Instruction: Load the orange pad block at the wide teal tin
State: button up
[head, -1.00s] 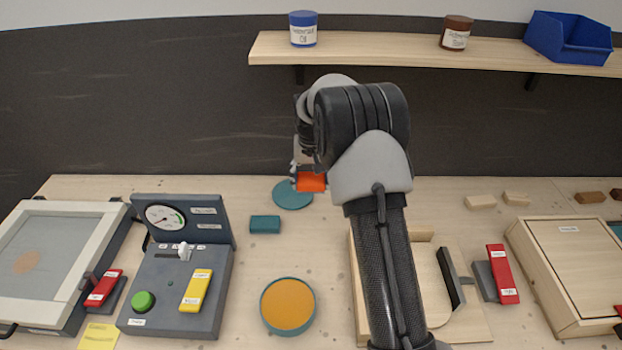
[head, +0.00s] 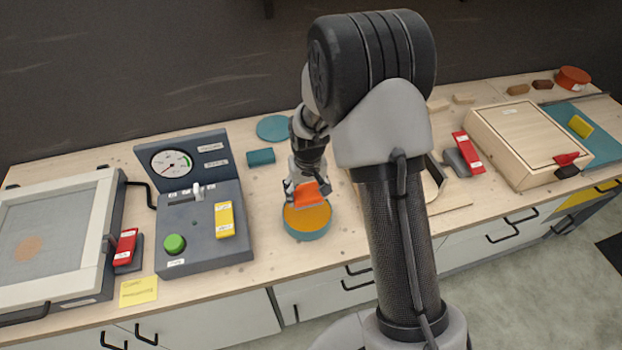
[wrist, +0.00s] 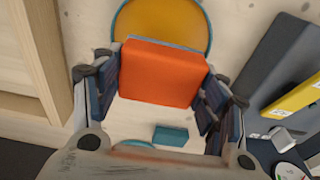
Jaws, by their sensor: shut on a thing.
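My gripper (head: 306,190) is shut on the orange pad block (head: 309,197). In the wrist view the block (wrist: 160,76) sits between the two fingers, with a grey-blue strip along its far edge. The wide teal tin (head: 307,235) stands open on the bench and shows an orange-yellow surface inside. The held block is over the tin's back part in the head view; I cannot tell whether it touches the contents. In the wrist view the tin (wrist: 163,18) is partly hidden behind the block.
A teal round lid (head: 273,127) and a small teal block (head: 261,157) lie behind the tin. A wooden fixture is right, partly hidden by my arm. Bare bench lies between box and tin.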

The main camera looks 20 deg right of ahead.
aim_at(307, 212)
jog(key=shift+d+f+b, duration=0.1)
jog(key=shift+f+b, duration=0.65)
jog(key=shift+f, duration=0.35)
jog(key=shift+f+b, duration=1.3)
jog(key=shift+f, duration=0.65)
jog(key=shift+f+b, duration=0.45)
jog(key=shift+f, duration=0.15)
jog(key=shift+r+p, duration=2.45)
jog(key=shift+r, duration=1.15)
